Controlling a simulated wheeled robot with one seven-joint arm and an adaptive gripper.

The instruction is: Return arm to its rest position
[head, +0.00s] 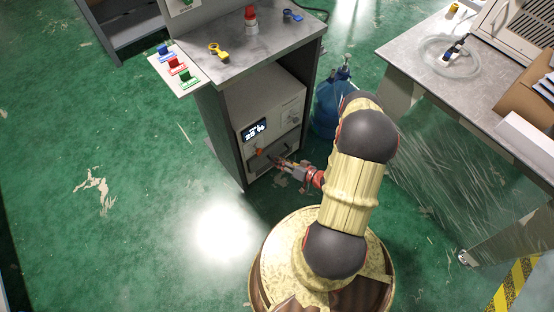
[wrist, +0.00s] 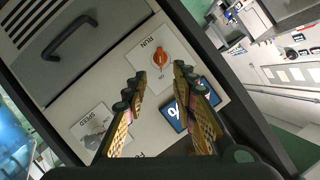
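My arm (head: 353,185) reaches down and forward from my base to the front of a pale machine (head: 262,95) inside a grey cabinet. My gripper (head: 277,160) is close to the lower part of the machine's panel. In the wrist view my gripper (wrist: 156,82) has its two fingers spread with nothing between them. The orange RUN knob (wrist: 165,58) is ahead of the fingertips; I cannot tell whether they touch it. The blue display (wrist: 186,112) is partly behind the right finger, and the SPEED dial (wrist: 97,126) is left of the left finger.
A dark handle (wrist: 68,38) sticks out from the machine front. A blue water bottle (head: 326,108) stands right of the cabinet. A grey table (head: 405,60) is at the right. Padlocks and a red lamp (head: 251,18) are on the cabinet top. The green floor at left is clear.

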